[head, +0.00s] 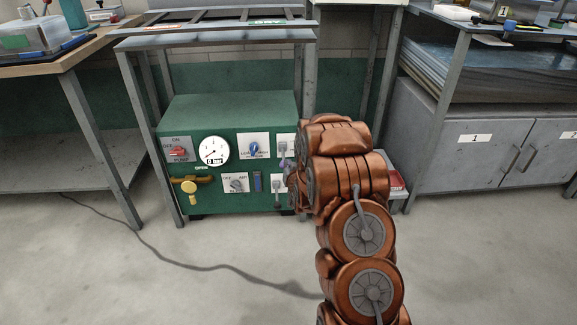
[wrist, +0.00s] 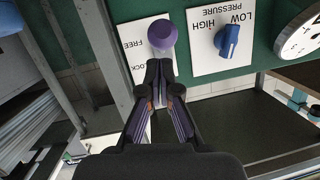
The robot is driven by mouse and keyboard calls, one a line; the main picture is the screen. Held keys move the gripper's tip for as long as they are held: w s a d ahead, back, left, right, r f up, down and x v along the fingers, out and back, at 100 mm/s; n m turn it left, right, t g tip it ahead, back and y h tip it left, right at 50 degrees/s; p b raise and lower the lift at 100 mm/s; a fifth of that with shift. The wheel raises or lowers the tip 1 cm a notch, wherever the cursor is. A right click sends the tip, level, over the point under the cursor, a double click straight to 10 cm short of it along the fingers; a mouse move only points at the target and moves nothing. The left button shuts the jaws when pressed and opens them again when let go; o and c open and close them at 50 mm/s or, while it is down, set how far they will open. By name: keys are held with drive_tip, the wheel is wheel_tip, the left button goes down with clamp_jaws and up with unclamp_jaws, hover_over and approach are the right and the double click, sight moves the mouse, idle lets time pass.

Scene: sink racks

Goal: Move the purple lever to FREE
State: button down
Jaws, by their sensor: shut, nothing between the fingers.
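The purple lever's round knob (wrist: 162,34) stands out from a white plate (wrist: 138,50) in the wrist view. The plate reads FREE and LOCK and appears upside down. In the picture the knob is level with the FREE end, but it sticks out toward me, so I cannot tell its exact setting. My gripper (wrist: 160,66) is shut and empty, with its fingertips just below the knob in the picture. I cannot tell whether they touch the lever. In the head view my arm hides the gripper and most of that part of the panel.
A blue pressure knob (wrist: 228,40) is right of the lever in the wrist view, with a gauge (wrist: 300,35) beyond. The green machine (head: 230,112) stands under a metal rack (head: 215,40). Grey cabinets (head: 490,140) stand right. Floor in front is clear except a cable (head: 200,266).

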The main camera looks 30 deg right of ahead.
drive_tip(key=r+p+v, duration=0.1)
drive_tip(key=p+v, duration=0.4)
drive_tip(key=v, duration=0.4)
drive_tip(key=shift+s, duration=0.2)
drive_tip(key=p, duration=0.3)
drive_tip(key=shift+s+a+r, duration=0.15)
drive_tip(key=shift+s, duration=0.05)
drive_tip(key=p, duration=0.3)
drive_tip(key=shift+s+a, duration=0.1)
drive_tip(key=shift+s, duration=0.25)
drive_tip(key=shift+s+p, duration=0.35)
drive_tip(key=shift+p, duration=0.75)
drive_tip(key=shift+s+a+p, duration=0.1)
drive_tip(key=shift+s+p, duration=0.05)
drive_tip(key=shift+p, duration=0.2)
